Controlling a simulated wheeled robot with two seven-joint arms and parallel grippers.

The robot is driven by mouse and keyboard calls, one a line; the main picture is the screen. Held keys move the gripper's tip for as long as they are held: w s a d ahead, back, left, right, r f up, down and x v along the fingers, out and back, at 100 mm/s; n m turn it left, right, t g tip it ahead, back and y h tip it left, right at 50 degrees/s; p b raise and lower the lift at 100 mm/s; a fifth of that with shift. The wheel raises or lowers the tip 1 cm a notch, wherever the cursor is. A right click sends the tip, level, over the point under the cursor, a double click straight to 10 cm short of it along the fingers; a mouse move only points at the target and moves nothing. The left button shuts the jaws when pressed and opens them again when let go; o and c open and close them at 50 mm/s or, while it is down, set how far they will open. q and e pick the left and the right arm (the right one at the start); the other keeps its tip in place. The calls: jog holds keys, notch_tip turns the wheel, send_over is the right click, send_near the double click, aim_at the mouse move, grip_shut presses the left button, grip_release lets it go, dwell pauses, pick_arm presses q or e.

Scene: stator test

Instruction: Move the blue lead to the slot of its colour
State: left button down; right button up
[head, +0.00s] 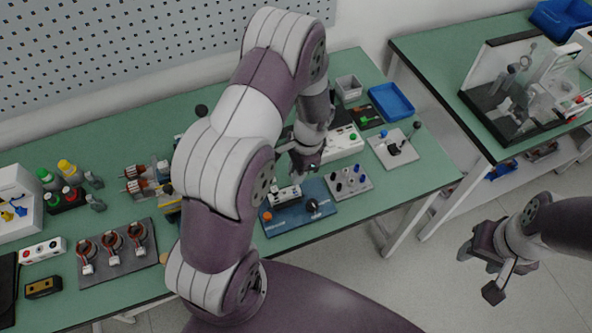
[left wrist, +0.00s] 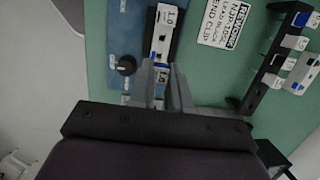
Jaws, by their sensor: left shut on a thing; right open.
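My left gripper (head: 303,170) is shut over the blue test board (head: 322,222), close to the white block (head: 284,196). In the left wrist view its fingertips (left wrist: 162,72) meet at the end of the white block (left wrist: 167,28). A small blue bit, which I take for the blue lead (left wrist: 160,59), shows at the fingertips and is mostly hidden. I cannot tell whether it sits in a slot. A black rack (left wrist: 272,66) with white and blue pieces stands at the right of that view. My right gripper (head: 480,272) is open and empty, off the table.
A black knob (head: 312,206) is on the blue board. A grey plate with several studs (head: 350,183) lies to its right. A plate with a black lever (head: 396,148) and a blue tray (head: 391,101) stand further right. Several coils (head: 112,245) lie at left.

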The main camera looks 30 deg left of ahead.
pick_arm(q)
jog(key=shift+s+a+f, duration=0.1)
jog(key=shift+f, duration=0.4)
dwell(0.6)
jog(key=shift+f+b, duration=0.4)
jog(key=shift+f, duration=0.15)
jog(key=shift+f, duration=0.1)
jog(key=shift+f+b, duration=0.35)
jog(key=shift+f, duration=0.15)
jog(key=c, duration=1)
grip_release()
jog(key=shift+r, duration=0.1)
jog(key=b+v, duration=0.1)
jog(key=v, duration=1.1)
jog(key=shift+r, duration=0.3)
